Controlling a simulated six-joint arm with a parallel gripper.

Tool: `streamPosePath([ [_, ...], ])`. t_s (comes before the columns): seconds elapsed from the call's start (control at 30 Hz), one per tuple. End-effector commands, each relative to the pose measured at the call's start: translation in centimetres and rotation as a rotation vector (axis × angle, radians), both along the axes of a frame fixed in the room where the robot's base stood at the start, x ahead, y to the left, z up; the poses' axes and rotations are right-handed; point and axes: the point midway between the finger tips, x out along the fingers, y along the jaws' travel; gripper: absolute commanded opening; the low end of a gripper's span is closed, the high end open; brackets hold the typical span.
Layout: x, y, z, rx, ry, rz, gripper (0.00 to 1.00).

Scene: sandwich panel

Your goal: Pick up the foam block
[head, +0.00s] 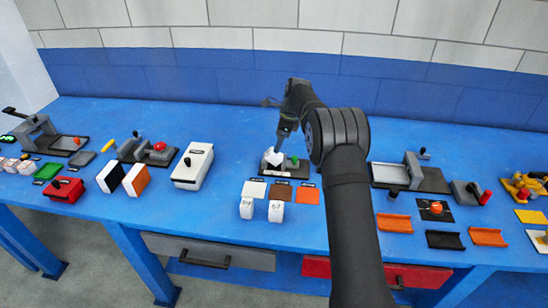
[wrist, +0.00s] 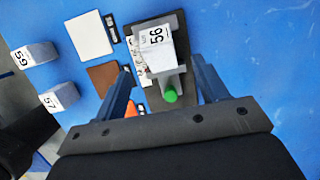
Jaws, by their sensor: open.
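Three pale blocks with printed numbers are in view; I cannot tell from the label alone which one is the foam block. The block marked 56 (wrist: 155,42) sits on a grey fixture (wrist: 178,80) with a green knob, and shows as a white piece in the head view (head: 273,157). My gripper (wrist: 162,68) is open, its fingers on either side of the fixture near block 56, holding nothing. In the head view my gripper (head: 281,140) is just above the fixture. Blocks 59 (wrist: 34,56) and 57 (wrist: 60,97) stand apart at the left.
White (head: 254,189), brown (head: 281,193) and orange (head: 308,195) pads lie in front of the fixture. A white box (head: 193,167) stands left. A grey device (head: 410,173) stands right. Blue tabletop is bare behind the fixture.

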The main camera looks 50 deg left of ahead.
Motion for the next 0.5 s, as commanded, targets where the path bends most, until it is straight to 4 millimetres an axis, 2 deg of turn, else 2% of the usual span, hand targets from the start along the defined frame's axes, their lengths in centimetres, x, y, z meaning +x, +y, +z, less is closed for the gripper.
streamPosePath([
  [0.27,-0.4,0.4,-1.7,-0.001,0.001,0.0,0.66],
  [0.5,-1.4,1.2,-5.0,-0.003,0.001,0.001,0.66],
])
